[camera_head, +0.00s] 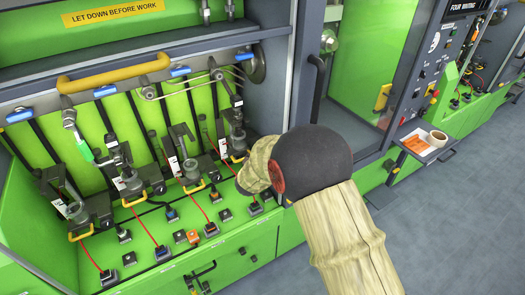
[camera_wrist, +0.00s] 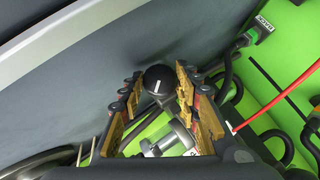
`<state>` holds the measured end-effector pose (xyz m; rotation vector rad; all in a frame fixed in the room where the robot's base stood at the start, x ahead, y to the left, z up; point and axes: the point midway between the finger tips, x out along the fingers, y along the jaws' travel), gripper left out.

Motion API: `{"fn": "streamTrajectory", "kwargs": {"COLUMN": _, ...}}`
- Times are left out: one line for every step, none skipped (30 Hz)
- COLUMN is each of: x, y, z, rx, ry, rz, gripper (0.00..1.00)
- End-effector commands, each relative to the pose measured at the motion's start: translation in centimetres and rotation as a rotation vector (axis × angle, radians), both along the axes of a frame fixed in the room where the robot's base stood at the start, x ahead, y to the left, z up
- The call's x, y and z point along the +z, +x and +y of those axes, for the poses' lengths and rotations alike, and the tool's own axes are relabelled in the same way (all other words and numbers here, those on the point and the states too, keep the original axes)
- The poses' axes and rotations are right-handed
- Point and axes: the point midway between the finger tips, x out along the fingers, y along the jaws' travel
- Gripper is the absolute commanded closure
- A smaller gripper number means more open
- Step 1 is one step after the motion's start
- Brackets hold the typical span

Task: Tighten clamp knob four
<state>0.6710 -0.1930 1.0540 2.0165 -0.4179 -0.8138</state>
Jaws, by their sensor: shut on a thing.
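In the wrist view a round black knob (camera_wrist: 157,80) with a white mark on its top sits between the two fingers of my gripper (camera_wrist: 159,72). The fingers are shut on its sides. Below it shows a grey metal clamp part (camera_wrist: 182,137). In the head view my arm covers the knob and my fingertips. The rightmost clamp fixture (camera_head: 238,139) shows just left of my wrist there. I cannot read a number on the knob.
Several similar clamp fixtures stand in a row to the left, one of them near the middle (camera_head: 191,172). A yellow bar handle (camera_head: 113,74) crosses above. Red cables (camera_wrist: 288,94) and black hoses run close to my fingers. A small tray (camera_head: 424,152) holds a tape roll on the right.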

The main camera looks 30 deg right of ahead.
Motion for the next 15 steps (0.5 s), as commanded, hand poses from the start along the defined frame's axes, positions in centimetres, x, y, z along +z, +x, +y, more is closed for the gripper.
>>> {"fn": "streamTrajectory", "kwargs": {"x": 0.16, "y": 0.09, "z": -0.01, "rx": 0.001, "ry": -0.001, "rz": -0.003, "gripper": 0.93}}
{"fn": "streamTrajectory", "kwargs": {"x": 0.15, "y": 0.09, "z": -0.01, "rx": 0.001, "ry": -0.001, "rz": -0.003, "gripper": 0.93}}
{"fn": "streamTrajectory", "kwargs": {"x": 0.15, "y": 0.09, "z": -0.01, "rx": 0.0, "ry": -0.001, "rz": -0.004, "gripper": 0.93}}
{"fn": "streamTrajectory", "kwargs": {"x": 0.16, "y": 0.09, "z": -0.01, "rx": 0.0, "ry": -0.001, "rz": -0.004, "gripper": 0.93}}
{"fn": "streamTrajectory", "kwargs": {"x": 0.16, "y": 0.09, "z": -0.01, "rx": 0.0, "ry": -0.001, "rz": -0.004, "gripper": 0.93}}
{"fn": "streamTrajectory", "kwargs": {"x": 0.16, "y": 0.09, "z": -0.01, "rx": 0.0, "ry": -0.001, "rz": -0.004, "gripper": 0.93}}
{"fn": "streamTrajectory", "kwargs": {"x": 0.16, "y": 0.09, "z": 0.0, "rx": 0.0, "ry": -0.001, "rz": -0.004, "gripper": 0.66}}
{"fn": "streamTrajectory", "kwargs": {"x": 0.16, "y": 0.09, "z": 0.0, "rx": 0.0, "ry": -0.001, "rz": -0.004, "gripper": 0.64}}
{"fn": "streamTrajectory", "kwargs": {"x": 0.16, "y": 0.09, "z": 0.0, "rx": 0.0, "ry": -0.001, "rz": -0.004, "gripper": 0.62}}
{"fn": "streamTrajectory", "kwargs": {"x": 0.14, "y": 0.07, "z": 0.0, "rx": 0.001, "ry": -0.001, "rz": -0.002, "gripper": 0.6}}
{"fn": "streamTrajectory", "kwargs": {"x": 0.14, "y": 0.07, "z": 0.0, "rx": 0.0, "ry": -0.001, "rz": -0.002, "gripper": 0.58}}
{"fn": "streamTrajectory", "kwargs": {"x": 0.12, "y": 0.06, "z": 0.0, "rx": 0.0, "ry": -0.001, "rz": -0.002, "gripper": 0.56}}
{"fn": "streamTrajectory", "kwargs": {"x": 0.11, "y": 0.06, "z": 0.0, "rx": 0.0, "ry": -0.001, "rz": -0.002, "gripper": 0.54}}
{"fn": "streamTrajectory", "kwargs": {"x": 0.09, "y": 0.05, "z": 0.0, "rx": 0.0, "ry": -0.001, "rz": -0.002, "gripper": 0.53}}
{"fn": "streamTrajectory", "kwargs": {"x": 0.08, "y": 0.04, "z": 0.0, "rx": 0.0, "ry": -0.001, "rz": -0.001, "gripper": 0.5}}
